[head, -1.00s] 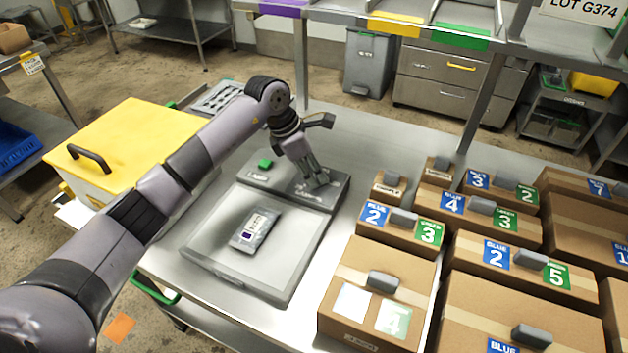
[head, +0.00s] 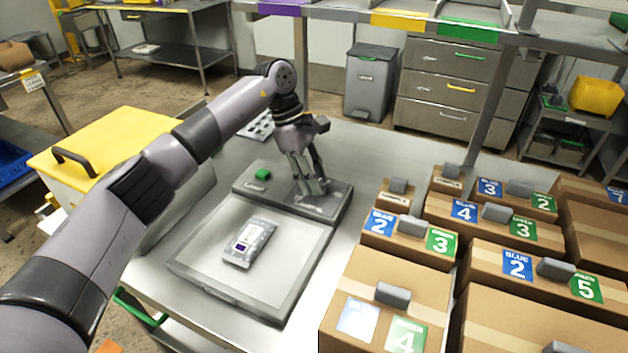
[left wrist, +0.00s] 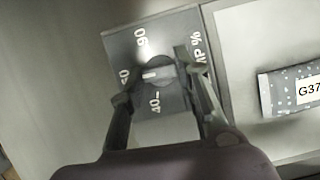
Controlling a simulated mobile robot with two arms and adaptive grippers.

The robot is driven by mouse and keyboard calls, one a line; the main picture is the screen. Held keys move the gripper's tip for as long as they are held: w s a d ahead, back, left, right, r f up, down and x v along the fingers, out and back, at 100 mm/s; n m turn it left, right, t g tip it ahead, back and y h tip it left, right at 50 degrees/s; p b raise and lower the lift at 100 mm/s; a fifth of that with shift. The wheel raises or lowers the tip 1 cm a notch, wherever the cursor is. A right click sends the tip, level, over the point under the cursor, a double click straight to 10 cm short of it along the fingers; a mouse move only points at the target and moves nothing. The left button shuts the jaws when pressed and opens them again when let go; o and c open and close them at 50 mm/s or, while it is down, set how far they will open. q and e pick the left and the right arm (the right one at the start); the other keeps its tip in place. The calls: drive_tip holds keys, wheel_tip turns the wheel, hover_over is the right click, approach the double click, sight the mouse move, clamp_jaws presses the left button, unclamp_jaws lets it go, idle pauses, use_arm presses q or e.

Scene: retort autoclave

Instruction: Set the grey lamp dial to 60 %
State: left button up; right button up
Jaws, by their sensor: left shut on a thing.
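The grey lamp dial (left wrist: 153,73) is a round knob on the dark lamp panel (left wrist: 118,46) in the left wrist view. Its white mark lies nearly level, its left end towards a label ending in 0 whose first digit is unclear. Labels 90 and 40 are above and below it. My left gripper (left wrist: 155,80) is shut on the dial, one finger on each side. In the head view my left gripper (head: 312,190) reaches down onto the light box (head: 255,185), hiding the dial. My right gripper is not in view.
A printed pouch (head: 248,243) lies on the light box's pale panel (head: 205,250); a green button (head: 262,175) is behind it. Labelled cartons (head: 385,300) crowd the table's right side. A yellow-lidded box (head: 100,140) stands at the left.

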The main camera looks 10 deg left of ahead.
use_arm(q)
drive_tip(key=shift+r, duration=0.1)
idle(0.4)
drive_tip(key=o, duration=1.2)
drive_tip(key=shift+c, duration=0.2)
drive_tip(key=v, duration=1.2)
drive_tip(key=shift+d, duration=0.1)
